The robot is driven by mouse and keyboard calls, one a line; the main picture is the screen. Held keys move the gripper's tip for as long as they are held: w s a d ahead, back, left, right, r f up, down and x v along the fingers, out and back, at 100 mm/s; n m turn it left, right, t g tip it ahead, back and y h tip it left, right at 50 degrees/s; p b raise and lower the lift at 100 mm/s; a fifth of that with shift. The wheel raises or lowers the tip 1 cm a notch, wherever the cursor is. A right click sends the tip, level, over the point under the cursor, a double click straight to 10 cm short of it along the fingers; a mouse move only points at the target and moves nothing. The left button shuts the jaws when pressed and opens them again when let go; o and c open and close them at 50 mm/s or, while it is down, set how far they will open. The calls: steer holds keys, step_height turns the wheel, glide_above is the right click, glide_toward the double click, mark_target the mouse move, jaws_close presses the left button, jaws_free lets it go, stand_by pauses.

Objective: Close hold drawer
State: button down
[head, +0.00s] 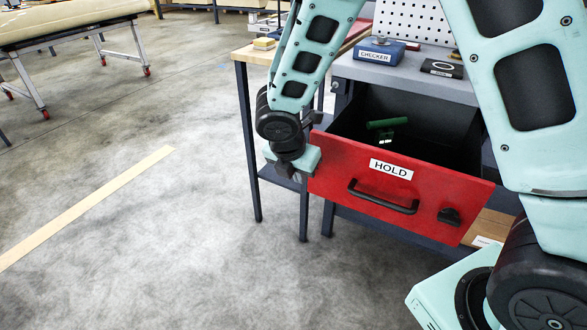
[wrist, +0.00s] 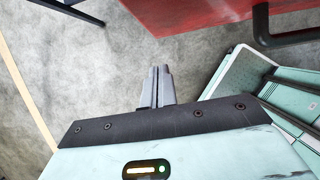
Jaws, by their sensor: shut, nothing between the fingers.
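The HOLD drawer (head: 343,176) has a red front with a white HOLD label, a black bar handle (head: 383,197) and a dark latch at its lower right. It stands pulled out of the grey bench, and a green object (head: 387,123) lies inside it. My gripper (head: 297,177) is at the left end of the red front, beside it; I cannot tell if it touches. In the wrist view my gripper's fingers (wrist: 159,85) are together and empty over the floor. The drawer's red front (wrist: 185,14) shows above them, with the handle at the upper right.
On the bench top (head: 410,78) are a blue CHECKER box (head: 379,52) and a dark block (head: 441,68). A wooden-topped table (head: 255,53) stands left of the bench. A cardboard box (head: 487,230) sits under the drawer.

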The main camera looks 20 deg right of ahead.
mark_target(346, 116)
steer(key=shift+w+d+r, duration=0.1)
steer(key=shift+w+d, duration=0.45)
steer(key=shift+d, duration=0.15)
steer(key=shift+w+d+r, duration=0.1)
steer(key=shift+w+d, duration=0.4)
steer(key=shift+d, duration=0.2)
steer(key=w+d+p, duration=0.5)
steer(key=d, duration=0.2)
steer(key=w+d+p, duration=0.5)
steer(key=d, duration=0.2)
steer(key=w+d+p, duration=0.5)
steer(key=w+d, duration=0.1)
steer(key=shift+w+d+r, duration=0.1)
steer(key=shift+d, duration=0.3)
steer(key=shift+w+d, duration=0.35)
steer(key=shift+d, duration=0.05)
steer(key=shift+a, duration=0.1)
